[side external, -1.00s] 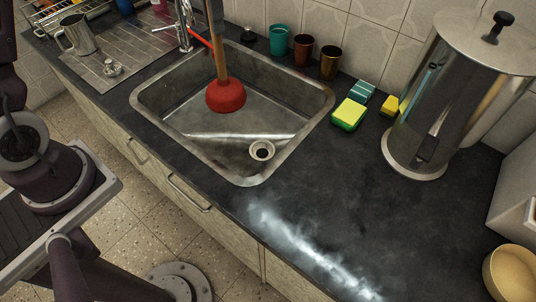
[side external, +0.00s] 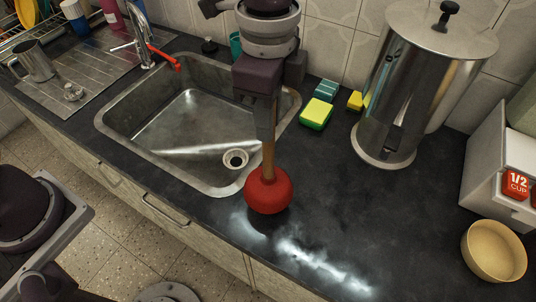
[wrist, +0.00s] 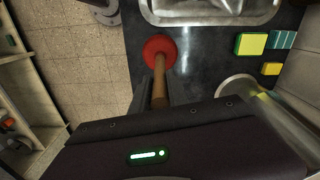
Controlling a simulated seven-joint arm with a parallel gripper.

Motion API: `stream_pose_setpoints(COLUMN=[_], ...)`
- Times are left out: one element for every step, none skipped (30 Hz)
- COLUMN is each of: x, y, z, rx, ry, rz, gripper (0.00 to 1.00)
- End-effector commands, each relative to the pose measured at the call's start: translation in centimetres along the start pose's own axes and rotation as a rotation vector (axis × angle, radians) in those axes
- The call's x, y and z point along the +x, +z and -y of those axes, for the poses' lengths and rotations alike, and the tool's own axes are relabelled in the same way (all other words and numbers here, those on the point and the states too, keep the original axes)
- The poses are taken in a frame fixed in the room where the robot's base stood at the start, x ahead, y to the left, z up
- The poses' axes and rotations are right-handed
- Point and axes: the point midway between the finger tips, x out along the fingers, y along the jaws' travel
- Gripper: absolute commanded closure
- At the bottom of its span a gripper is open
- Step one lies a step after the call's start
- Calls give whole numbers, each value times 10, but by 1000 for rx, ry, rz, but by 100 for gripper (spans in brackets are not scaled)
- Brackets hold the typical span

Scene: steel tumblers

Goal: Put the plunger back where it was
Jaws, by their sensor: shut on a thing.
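The plunger has a red rubber cup (side external: 268,190) and a wooden handle (side external: 268,158). My gripper (side external: 266,132) is shut on the handle, and the plunger hangs nearly upright, cup down. The cup is over the dark counter just past the front right corner of the steel sink (side external: 165,130). I cannot tell if it touches the counter. The wrist view shows the red cup (wrist: 159,48) beyond my fingers (wrist: 159,92), with the handle between them and the sink edge above. The sink basin holds no plunger.
A large steel urn (side external: 405,85) stands at the back right. Green and yellow sponges (side external: 317,113) lie between it and the sink. A tan bowl (side external: 494,250) is at the right edge. The counter's front right is clear.

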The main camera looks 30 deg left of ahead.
Motion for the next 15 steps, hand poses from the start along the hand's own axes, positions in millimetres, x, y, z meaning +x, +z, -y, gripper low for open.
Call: stream_pose_setpoints(x=[7, 12, 21, 27, 33, 40, 43, 46, 48, 48, 48, 48, 48, 47, 48], y=[0, 0, 0, 0, 0, 0, 0, 0, 0, 0, 0, 0, 0, 0, 0], z=[0, 0, -1, 0, 0, 0, 0, 0, 0, 0, 0, 0, 0, 0, 1], rx=[0, 0, 0, 0, 0, 0, -1, -1, -1, -1, -1, -2, -2, -2, -2], ry=[1, 2, 3, 2, 3, 2, 1, 1, 0, -1, -1, -1, -1, -1, -1], rz=[1, 2, 3, 2, 2, 2, 0, 0, 0, -1, -1, -2, -1, -1, -1], gripper=[100, 100, 100, 100, 100, 100, 100, 100, 100, 100, 100, 100, 100, 100, 100])
